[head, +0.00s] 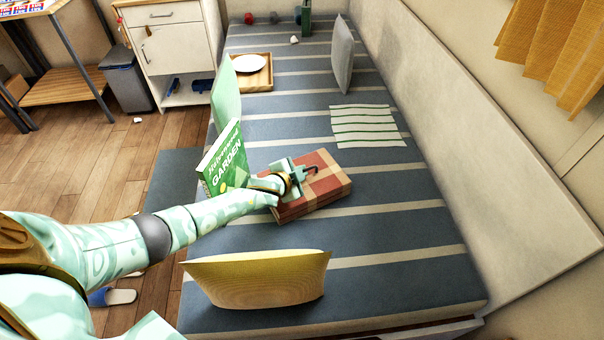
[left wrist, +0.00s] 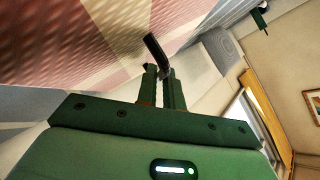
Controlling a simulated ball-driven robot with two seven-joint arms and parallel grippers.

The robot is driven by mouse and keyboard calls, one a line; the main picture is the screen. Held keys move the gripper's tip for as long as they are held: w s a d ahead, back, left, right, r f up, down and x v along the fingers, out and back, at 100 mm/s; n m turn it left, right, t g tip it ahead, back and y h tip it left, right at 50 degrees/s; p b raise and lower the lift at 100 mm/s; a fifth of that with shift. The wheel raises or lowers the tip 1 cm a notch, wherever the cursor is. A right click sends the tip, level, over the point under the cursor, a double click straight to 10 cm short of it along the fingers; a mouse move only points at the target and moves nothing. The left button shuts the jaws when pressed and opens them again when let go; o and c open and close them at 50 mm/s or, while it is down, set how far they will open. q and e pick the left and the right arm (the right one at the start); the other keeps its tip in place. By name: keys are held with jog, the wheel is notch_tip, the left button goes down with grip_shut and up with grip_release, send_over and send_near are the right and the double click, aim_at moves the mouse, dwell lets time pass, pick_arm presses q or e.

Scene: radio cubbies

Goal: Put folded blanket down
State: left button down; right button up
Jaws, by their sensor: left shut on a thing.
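The folded blanket (head: 330,187) is a flat red and tan checked bundle in the middle of the striped bed (head: 390,240). Whether it rests on the bed or hangs just above it, I cannot tell. My left gripper (head: 303,173) is at its upper left side, shut on a dark curved handle of the blanket. In the left wrist view the blanket's checked face (left wrist: 70,50) fills the upper left, and the dark handle (left wrist: 156,50) sits at the fingertips. My right gripper is not in view.
A green garden book (head: 225,160) stands upright beside my left forearm. A yellow cushion (head: 258,280) is at the near end. Bed right of the blanket is clear.

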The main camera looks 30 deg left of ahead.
pick_arm(q)
jog(key=c, duration=1.5)
grip_release()
jog(key=shift+c, duration=0.2)
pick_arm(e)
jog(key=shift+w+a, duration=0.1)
